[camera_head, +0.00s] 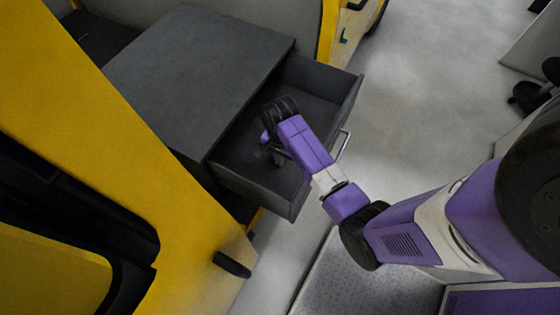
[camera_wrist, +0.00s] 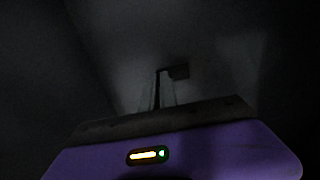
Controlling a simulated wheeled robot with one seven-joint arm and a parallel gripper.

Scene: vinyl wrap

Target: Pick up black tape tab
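A small dark flat piece, likely the black tape tab (camera_wrist: 180,72), shows in the wrist view at the tips of my gripper's fingers, a little to the right. My gripper (camera_wrist: 157,84) has its two pale fingers close together with a thin dark gap between them. The picture is too dark to tell whether they grip the tab or only stand beside it. In the head view, my gripper (camera_head: 266,153) is inside the open drawer (camera_head: 258,187), low and near its left side. The tab cannot be made out there; my arm covers part of the drawer.
The drawer belongs to a dark grey cabinet (camera_head: 195,70) and has a metal handle (camera_head: 343,146) on its front. Its walls stand close around my gripper. A yellow frame (camera_head: 130,150) is at the left. Grey floor (camera_head: 420,70) is clear at the upper right.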

